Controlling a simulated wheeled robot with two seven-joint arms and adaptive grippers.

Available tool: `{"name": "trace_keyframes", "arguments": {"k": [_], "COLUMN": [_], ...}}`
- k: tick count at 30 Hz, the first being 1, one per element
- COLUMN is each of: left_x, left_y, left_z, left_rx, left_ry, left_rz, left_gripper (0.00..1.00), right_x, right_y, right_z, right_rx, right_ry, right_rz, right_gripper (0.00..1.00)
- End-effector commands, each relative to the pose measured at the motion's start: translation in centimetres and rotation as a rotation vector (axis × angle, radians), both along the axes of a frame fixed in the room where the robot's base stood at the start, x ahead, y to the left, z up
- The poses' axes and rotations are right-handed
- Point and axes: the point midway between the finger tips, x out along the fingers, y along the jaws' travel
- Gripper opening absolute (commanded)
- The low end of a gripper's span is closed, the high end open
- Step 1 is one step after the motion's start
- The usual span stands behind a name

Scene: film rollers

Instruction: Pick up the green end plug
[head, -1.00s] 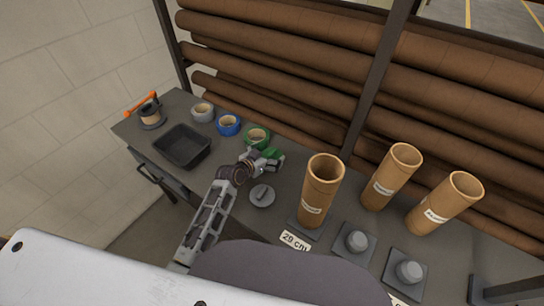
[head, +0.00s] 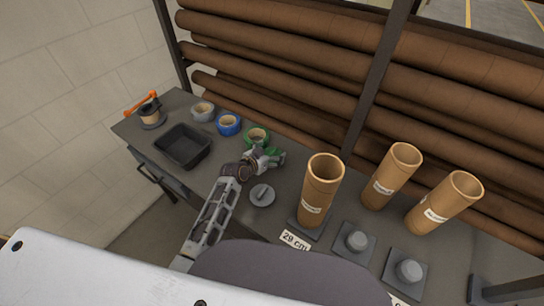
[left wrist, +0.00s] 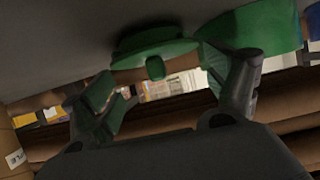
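The green end plug (left wrist: 160,48) shows in the left wrist view as a green disc with a small knob, against the grey bench top. My left gripper (left wrist: 160,82) has its two fingers spread apart, one on each side of the knob, with a clear gap between them. I see no contact with the plug. In the head view the left gripper (head: 268,157) is low over the bench, just in front of the green tape roll (head: 257,137). There it largely hides the plug, and green finger pads make the two hard to separate. My right gripper is not in view.
A grey plug (head: 262,195) lies close in front of the left gripper. A cardboard tube (head: 321,190) stands to its right, with two more beyond. Blue (head: 228,124) and grey (head: 202,112) rolls and a black tray (head: 183,146) are on the left.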

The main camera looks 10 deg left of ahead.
Motion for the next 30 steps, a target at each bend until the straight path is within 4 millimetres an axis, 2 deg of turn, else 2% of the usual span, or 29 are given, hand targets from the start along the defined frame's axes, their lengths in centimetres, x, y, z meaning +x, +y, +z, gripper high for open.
{"name": "trace_keyframes", "arguments": {"k": [1, 5, 14, 20, 30], "left_x": [0.0, 0.0, 0.0, 0.0, 0.0], "left_y": [0.0, 0.0, 0.0, 0.0, 0.0], "left_z": [0.0, 0.0, 0.1, 1.1, 5.5], "left_rx": [0.0, 0.0, 0.0, 0.002, 0.001], "left_ry": [0.0, 0.0, 0.0, -0.002, -0.004], "left_rz": [0.0, 0.0, 0.0, -0.001, 0.0], "left_gripper": [0.73, 0.57, 0.56, 0.56, 0.56], "right_x": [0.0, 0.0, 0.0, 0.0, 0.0], "right_y": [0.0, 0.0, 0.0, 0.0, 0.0], "right_z": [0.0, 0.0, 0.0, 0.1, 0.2], "right_rx": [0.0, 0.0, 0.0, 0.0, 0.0], "right_ry": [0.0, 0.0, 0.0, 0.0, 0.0], "right_rz": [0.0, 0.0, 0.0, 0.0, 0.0], "right_gripper": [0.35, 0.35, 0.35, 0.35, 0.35]}}
